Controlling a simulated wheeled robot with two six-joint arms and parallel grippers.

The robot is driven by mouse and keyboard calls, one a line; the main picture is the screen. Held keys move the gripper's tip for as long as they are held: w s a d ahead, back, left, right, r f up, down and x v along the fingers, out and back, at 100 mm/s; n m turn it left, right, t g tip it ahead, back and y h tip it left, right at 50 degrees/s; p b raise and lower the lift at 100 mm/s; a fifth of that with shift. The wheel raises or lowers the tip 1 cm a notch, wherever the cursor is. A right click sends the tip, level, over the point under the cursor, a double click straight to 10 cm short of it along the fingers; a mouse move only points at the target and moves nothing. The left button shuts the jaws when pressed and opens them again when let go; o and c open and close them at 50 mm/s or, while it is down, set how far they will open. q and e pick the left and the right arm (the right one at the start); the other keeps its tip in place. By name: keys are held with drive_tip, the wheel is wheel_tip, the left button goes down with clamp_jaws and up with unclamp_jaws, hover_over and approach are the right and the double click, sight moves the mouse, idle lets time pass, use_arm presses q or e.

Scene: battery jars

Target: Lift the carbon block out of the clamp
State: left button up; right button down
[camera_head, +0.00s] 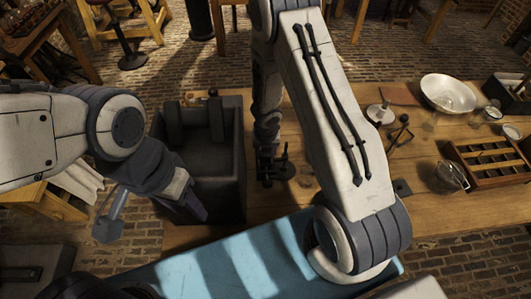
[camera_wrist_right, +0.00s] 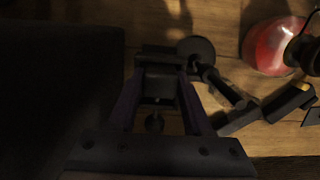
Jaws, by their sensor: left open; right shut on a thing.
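My right gripper (camera_wrist_right: 160,78) is shut on a dark block, the carbon block (camera_wrist_right: 158,88), which shows between its two fingers in the right wrist view. The clamp (camera_wrist_right: 205,62), dark with a round disc and a rod, stands right beside the block; shadow hides whether they touch. In the head view the right gripper (camera_head: 268,153) points down at the dark clamp (camera_head: 276,170) on the table, and the block cannot be made out there. My left gripper (camera_head: 194,203) is open and apart from the clamp, over the near left part of a dark box.
The deep dark open box (camera_head: 235,150) stands just left of the clamp, with upright dark pieces inside. A red round vessel (camera_wrist_right: 268,48) stands right of the clamp. A metal bowl (camera_head: 448,95), glass jar (camera_head: 452,177) and wooden compartment tray (camera_head: 490,165) are at the right.

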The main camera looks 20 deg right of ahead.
drive_tip(key=shift+r, duration=0.1)
idle(0.4)
wheel_tip(320, 180, up, 12)
drive_tip(key=p, duration=1.2)
idle(0.8)
